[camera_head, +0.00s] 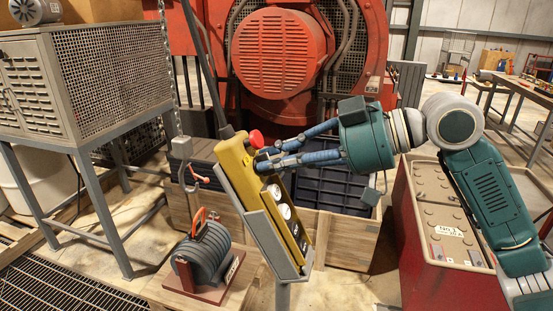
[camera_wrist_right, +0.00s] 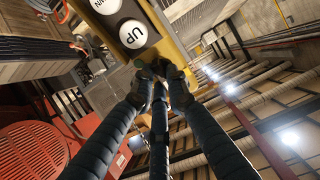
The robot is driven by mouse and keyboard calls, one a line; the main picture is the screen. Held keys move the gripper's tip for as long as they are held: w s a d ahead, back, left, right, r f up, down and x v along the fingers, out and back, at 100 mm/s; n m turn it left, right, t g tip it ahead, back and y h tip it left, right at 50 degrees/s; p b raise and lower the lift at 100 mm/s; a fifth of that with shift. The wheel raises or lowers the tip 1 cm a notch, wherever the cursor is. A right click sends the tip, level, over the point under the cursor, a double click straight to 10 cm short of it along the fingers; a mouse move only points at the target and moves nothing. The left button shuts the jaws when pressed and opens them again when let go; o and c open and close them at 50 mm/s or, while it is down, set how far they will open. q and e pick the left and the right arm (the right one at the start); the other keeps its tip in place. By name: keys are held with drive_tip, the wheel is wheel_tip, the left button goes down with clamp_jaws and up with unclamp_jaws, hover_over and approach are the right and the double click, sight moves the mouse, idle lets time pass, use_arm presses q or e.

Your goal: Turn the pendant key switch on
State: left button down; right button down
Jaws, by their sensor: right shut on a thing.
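The yellow pendant (camera_head: 239,172) stands tilted in a grey holder on a post, in the middle of the head view. It has a red mushroom button (camera_head: 256,139) near its top and round white buttons down its face. In the right wrist view the pendant (camera_wrist_right: 176,46) shows its white UP button (camera_wrist_right: 132,33). My right gripper (camera_head: 262,160) reaches in from the right, its fingertips shut on the key switch at the pendant's face, just below the red button. The fingertips (camera_wrist_right: 160,72) hide most of the key, so its turn angle cannot be told. My left gripper is out of view.
A coiled grey part with an orange handle (camera_head: 201,250) sits left of the pendant. A wooden crate (camera_head: 345,240) stands behind it, a red cabinet (camera_head: 440,220) to the right. A perforated grey cabinet (camera_head: 100,80) stands at the left. A hanging chain and hook (camera_head: 198,175) are close by.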

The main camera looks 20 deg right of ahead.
drive_tip(key=m+p, duration=0.4)
drive_tip(key=shift+r, duration=0.15)
drive_tip(key=shift+m+p, duration=0.5)
drive_tip(key=shift+m, duration=0.1)
drive_tip(key=shift+f, duration=0.25)
drive_tip(key=c, duration=1.7)
unclamp_jaws()
drive_tip(key=shift+d, duration=0.2)
drive_tip(key=v, duration=1.1)
drive_tip(key=shift+s+d+r, duration=0.15)
drive_tip(key=shift+s+r, duration=0.1)
drive_tip(key=shift+s, duration=0.15)
drive_tip(key=shift+w, duration=0.15)
